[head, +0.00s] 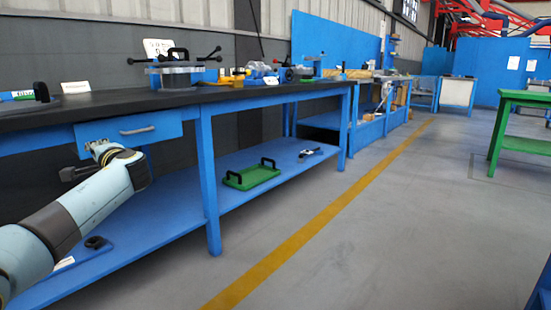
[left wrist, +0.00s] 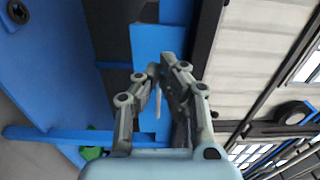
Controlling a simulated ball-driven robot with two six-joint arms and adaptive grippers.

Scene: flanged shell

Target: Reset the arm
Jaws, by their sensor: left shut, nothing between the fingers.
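My left arm comes in from the left in the head view, in front of the blue workbench (head: 208,180). Its dark left gripper (head: 72,174) is below the bench top, beside the drawer (head: 128,134). In the left wrist view the left gripper's fingers (left wrist: 160,70) come together at the tips, with nothing held between them. Blue bench parts (left wrist: 110,138) lie behind the fingers there. My right arm and right gripper are in neither view.
A flanged metal device (head: 178,75) with dark handles stands on the bench's black top. A green tray (head: 252,175) lies on the lower shelf. A green table (head: 520,120) stands at the right. The grey floor (head: 380,220) between is clear.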

